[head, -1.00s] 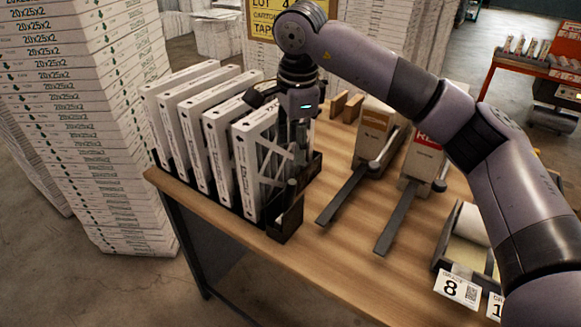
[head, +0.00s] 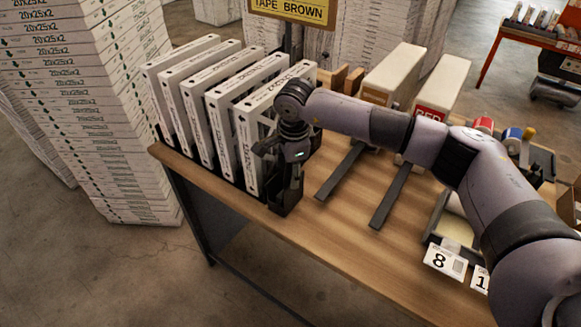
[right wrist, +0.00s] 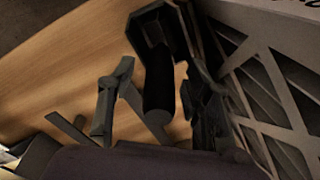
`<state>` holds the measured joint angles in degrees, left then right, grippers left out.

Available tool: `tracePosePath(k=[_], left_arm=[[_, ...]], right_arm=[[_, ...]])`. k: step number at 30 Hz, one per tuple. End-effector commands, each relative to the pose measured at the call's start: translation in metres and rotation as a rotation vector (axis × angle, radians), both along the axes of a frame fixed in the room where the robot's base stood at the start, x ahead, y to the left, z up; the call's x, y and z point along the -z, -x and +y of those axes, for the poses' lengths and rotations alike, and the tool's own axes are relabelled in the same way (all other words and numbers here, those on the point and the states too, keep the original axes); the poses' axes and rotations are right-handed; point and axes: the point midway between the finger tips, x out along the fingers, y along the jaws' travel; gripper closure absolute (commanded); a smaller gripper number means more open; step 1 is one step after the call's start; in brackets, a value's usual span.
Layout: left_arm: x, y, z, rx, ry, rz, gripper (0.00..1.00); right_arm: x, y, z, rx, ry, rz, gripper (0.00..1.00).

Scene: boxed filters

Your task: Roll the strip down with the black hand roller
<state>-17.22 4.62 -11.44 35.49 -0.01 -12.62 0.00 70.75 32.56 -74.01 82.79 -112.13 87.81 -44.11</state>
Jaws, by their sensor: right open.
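The black hand roller shows in the right wrist view as a dark handle (right wrist: 158,88) in a dark holder (right wrist: 172,22). In the head view the holder (head: 288,204) stands at the table's front edge, right of the nearest filter, and my right arm largely hides the roller. My right gripper (head: 291,182) points down over the holder. In the right wrist view its fingers (right wrist: 155,88) are apart, one on each side of the handle; I cannot tell whether they touch it. I cannot make out the strip. My left gripper is out of view.
Several white boxed filters (head: 246,130) stand upright in a row close left of my right gripper. Two flat dark bars (head: 340,172) lie on the wooden table (head: 330,225), with boxes behind them. Bare tabletop lies front centre.

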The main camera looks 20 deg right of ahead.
Motion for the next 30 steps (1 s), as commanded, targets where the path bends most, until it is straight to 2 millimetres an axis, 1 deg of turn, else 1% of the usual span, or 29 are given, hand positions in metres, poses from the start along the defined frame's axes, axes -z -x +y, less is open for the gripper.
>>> tracePosePath(k=[8, 9, 27, 29, 30], left_arm=[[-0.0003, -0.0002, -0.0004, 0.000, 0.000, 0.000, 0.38], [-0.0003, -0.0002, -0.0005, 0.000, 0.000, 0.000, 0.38], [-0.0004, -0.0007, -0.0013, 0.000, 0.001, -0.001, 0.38], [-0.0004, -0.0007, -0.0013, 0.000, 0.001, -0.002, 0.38], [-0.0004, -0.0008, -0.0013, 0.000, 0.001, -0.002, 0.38]], right_arm=[[0.0021, -0.0002, 0.0002, -0.001, 0.000, 0.000, 0.54], [0.0021, -0.0001, 0.0002, -0.001, 0.000, 0.000, 0.55], [0.0020, -0.0001, 0.0002, 0.000, 0.000, 0.000, 0.95], [0.0020, -0.0001, 0.0002, 0.000, 0.000, 0.000, 0.99], [0.0020, -0.0001, 0.0002, 0.000, 0.000, 0.001, 1.00]])
